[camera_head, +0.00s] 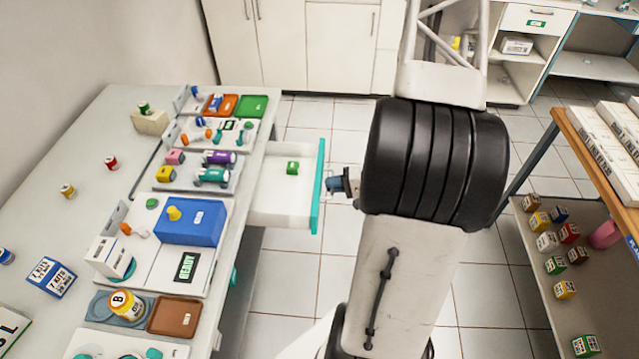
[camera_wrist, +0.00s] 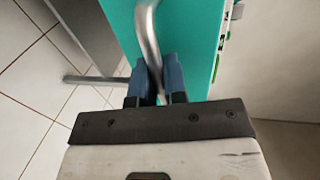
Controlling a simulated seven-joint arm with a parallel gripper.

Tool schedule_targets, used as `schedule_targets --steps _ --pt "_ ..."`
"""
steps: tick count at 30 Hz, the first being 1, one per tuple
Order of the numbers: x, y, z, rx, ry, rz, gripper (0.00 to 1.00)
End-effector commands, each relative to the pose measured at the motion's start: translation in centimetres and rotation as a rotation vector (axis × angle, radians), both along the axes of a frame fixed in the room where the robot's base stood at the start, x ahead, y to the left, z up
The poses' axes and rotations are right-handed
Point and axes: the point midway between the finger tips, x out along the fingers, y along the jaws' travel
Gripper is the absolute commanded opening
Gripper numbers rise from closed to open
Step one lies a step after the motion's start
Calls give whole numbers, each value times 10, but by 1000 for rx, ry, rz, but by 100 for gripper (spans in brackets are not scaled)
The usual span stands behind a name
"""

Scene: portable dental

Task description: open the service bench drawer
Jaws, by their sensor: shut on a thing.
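The service bench drawer (camera_head: 278,205) stands pulled out from the right side of the bench, with a white inside and a teal front (camera_head: 318,188). A small green item (camera_head: 292,168) lies in the drawer. My gripper (camera_head: 338,184) is just right of the teal front. In the wrist view, my gripper's blue fingers (camera_wrist: 160,85) are shut on the curved metal handle (camera_wrist: 149,38) of the teal front (camera_wrist: 190,45). In the head view the handle is mostly hidden by my gripper.
The bench top (camera_head: 95,150) carries trays, a blue box (camera_head: 190,222), bottles and small parts. White cabinets (camera_head: 310,45) stand at the back. A wooden-topped shelf unit (camera_head: 590,150) stands at the right. Tiled floor (camera_head: 330,265) is clear below the drawer front.

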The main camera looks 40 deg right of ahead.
Motion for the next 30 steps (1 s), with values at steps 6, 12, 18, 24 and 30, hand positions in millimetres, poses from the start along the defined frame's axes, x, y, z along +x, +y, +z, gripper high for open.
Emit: schedule_targets --steps 6,12,18,24,30 --pt "-8 -9 0 0 0 -1 0" --pt "-9 -10 0 0 0 0 0" --pt "-9 -10 0 -1 -1 -1 14" --pt "-9 -10 0 0 0 0 36" --pt "-9 -10 0 0 0 0 36"
